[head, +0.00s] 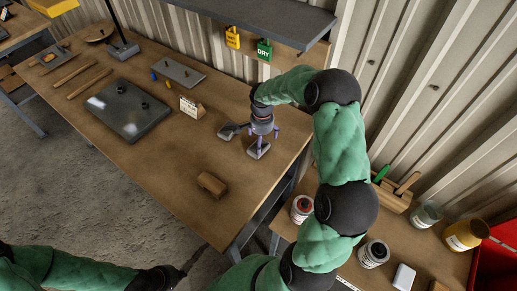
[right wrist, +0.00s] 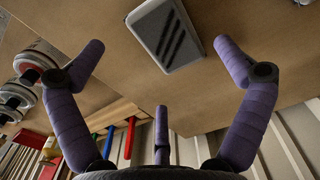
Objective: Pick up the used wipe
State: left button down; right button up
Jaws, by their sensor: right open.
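The used wipe (head: 258,151) is a grey, rounded rectangular pad near the right end of the main table. It fills the top middle of the right wrist view (right wrist: 167,35), with dark diagonal streaks on its face. My right gripper (head: 263,140) is right above it, purple fingers spread, apart and empty. In the right wrist view the wipe lies beyond and between the fingertips. My left gripper (head: 168,278) is a dark shape at the bottom left of the head view, away from the wipe; its fingers are not clear.
A grey piece (head: 231,131) lies close left of the wipe. A brown block (head: 211,184), a small sign (head: 192,108) and a dark plate (head: 128,110) stand farther left. A side table holds a red-marked jar (head: 302,209) and a tool block (head: 393,195). A shelf (head: 265,18) overhangs the back.

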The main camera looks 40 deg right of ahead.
notch_tip(320, 180, down, 5)
jog(key=shift+w+f+b, duration=0.1)
jog(key=shift+b, duration=0.35)
jog(key=shift+a, duration=0.1)
jog(key=c, duration=0.8)
